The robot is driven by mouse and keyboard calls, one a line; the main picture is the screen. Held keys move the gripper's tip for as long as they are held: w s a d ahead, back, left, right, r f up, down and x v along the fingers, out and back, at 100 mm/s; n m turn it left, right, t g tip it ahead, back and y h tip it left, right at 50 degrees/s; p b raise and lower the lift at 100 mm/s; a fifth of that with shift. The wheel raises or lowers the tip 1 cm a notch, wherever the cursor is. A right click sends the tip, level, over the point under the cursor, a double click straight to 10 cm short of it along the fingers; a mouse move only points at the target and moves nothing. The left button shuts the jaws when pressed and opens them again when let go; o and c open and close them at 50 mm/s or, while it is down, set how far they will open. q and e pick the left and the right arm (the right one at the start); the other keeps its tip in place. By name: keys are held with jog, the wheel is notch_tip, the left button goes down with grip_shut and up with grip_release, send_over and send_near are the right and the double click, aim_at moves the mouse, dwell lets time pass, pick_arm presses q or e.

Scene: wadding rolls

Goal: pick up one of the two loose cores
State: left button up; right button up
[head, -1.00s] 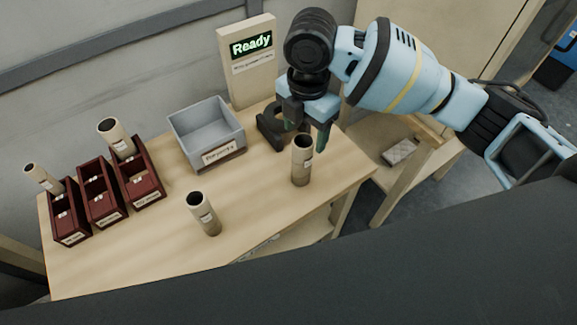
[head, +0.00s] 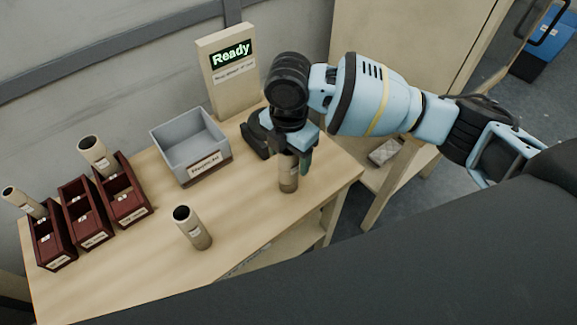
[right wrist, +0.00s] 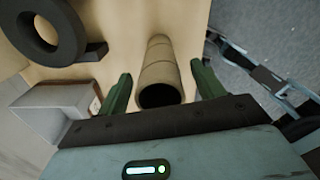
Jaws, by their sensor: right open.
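Two loose cardboard cores stand upright on the table (head: 120,285). The right-hand core (head: 288,180) is partly hidden by my right gripper (head: 294,160), which is over its top. In the right wrist view this core (right wrist: 159,68) lies between the two green fingers of my right gripper (right wrist: 160,92), with a gap on each side. The jaws are open. The other loose core (head: 193,230) stands nearer the front, left of the gripper, with nothing touching it. My left gripper is not in view.
Dark red bins (head: 88,222) stand at the left, and two more cores rise from them (head: 98,156). A grey labelled tray (head: 188,150) and a "Ready" sign (head: 231,80) stand at the back. A black ring-shaped holder (right wrist: 45,30) is close beside the gripper.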

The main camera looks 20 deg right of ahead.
jog(key=shift+f, duration=0.9)
jog(key=c, duration=1.1)
jog(key=shift+r, duration=0.1)
